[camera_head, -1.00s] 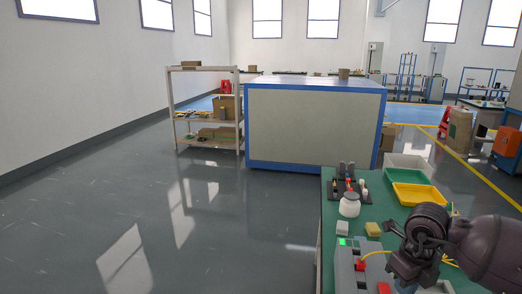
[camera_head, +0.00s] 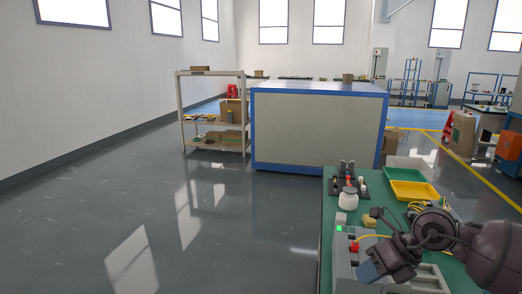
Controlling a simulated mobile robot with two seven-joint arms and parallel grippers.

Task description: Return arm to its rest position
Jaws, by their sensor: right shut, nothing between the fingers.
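My right arm comes in from the lower right over the green workbench (camera_head: 328,222). Its dark gripper (camera_head: 370,268) points down and left, above a grey device (camera_head: 342,262) with a green light on the bench. The gripper is shut and looks empty; its tip partly covers the device. A red part (camera_head: 354,246) shows on the device just beside the gripper. Thin yellow cable (camera_head: 386,220) shows behind my wrist, partly hidden by it. My left arm and gripper are not in view.
A blue-framed cabinet (camera_head: 315,130) and a shelf rack (camera_head: 214,147) stand behind. The floor at left is clear.

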